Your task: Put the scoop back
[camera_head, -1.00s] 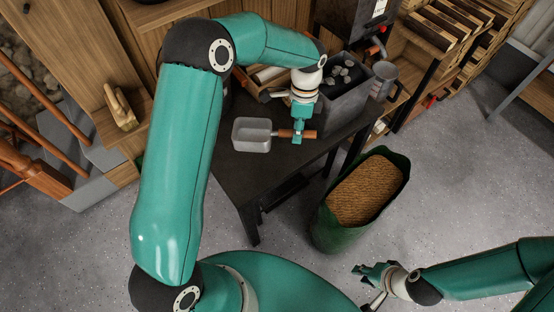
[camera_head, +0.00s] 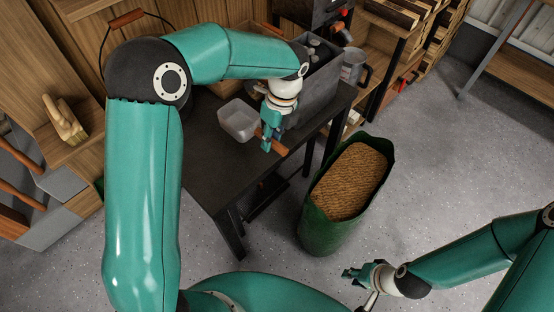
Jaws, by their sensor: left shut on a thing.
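The scoop has a pale grey metal bowl (camera_head: 238,120) and a brown wooden handle (camera_head: 273,145). It is over the dark table (camera_head: 215,165), with its bowl to the left and its handle toward the table's front-right edge. I cannot tell whether the bowl touches the tabletop. My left gripper (camera_head: 267,142) is shut on the handle from above and hides part of it. My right gripper (camera_head: 358,284) is open and empty, low at the bottom right, well apart from the scoop.
A grey bin (camera_head: 312,88) holding dark lumps stands behind my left gripper, with a metal mug (camera_head: 354,68) to its right. An open green sack (camera_head: 327,222) of brown pellets stands on the floor before the table. A wooden hand (camera_head: 64,122) is at left.

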